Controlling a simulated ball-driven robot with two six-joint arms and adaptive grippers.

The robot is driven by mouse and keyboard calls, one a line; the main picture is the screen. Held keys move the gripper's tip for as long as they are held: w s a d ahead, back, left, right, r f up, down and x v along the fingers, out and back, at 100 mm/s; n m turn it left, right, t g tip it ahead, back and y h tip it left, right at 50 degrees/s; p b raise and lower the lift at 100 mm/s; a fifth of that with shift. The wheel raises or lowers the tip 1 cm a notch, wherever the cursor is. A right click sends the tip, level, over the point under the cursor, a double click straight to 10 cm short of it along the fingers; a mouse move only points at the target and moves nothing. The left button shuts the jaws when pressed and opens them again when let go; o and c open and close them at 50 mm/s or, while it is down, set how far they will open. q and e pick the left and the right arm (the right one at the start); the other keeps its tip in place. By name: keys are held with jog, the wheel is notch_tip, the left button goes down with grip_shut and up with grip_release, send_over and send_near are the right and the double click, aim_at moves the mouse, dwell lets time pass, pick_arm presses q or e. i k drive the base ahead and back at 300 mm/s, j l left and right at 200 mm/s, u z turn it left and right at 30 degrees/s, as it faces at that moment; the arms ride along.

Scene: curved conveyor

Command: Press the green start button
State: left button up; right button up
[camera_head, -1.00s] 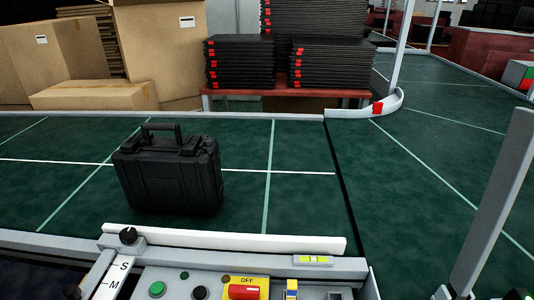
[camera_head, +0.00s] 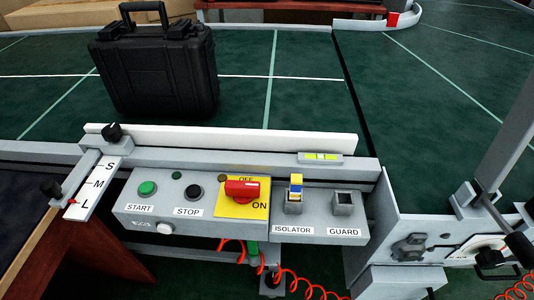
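The green start button (camera_head: 147,188) is on the left part of a grey control panel (camera_head: 230,226), above a label reading START. A black stop button (camera_head: 193,191) is to its right, above a STOP label. A small dark green round part (camera_head: 176,175) sits between and behind them. Neither of my grippers shows in the head view.
A red rotary switch (camera_head: 242,189) on a yellow plate points sideways, near ON. Isolator (camera_head: 295,196) and guard (camera_head: 344,203) fittings are at the right. A black case (camera_head: 157,65) stands on the green conveyor (camera_head: 300,60) behind a white rail (camera_head: 230,140). Red coiled cable hangs below.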

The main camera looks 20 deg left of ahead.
aim_at(147, 188)
jog(key=j+u, duration=0.1)
jog(key=u, duration=1.5)
jog(key=k+l+u, duration=0.15)
jog(key=u, duration=0.55)
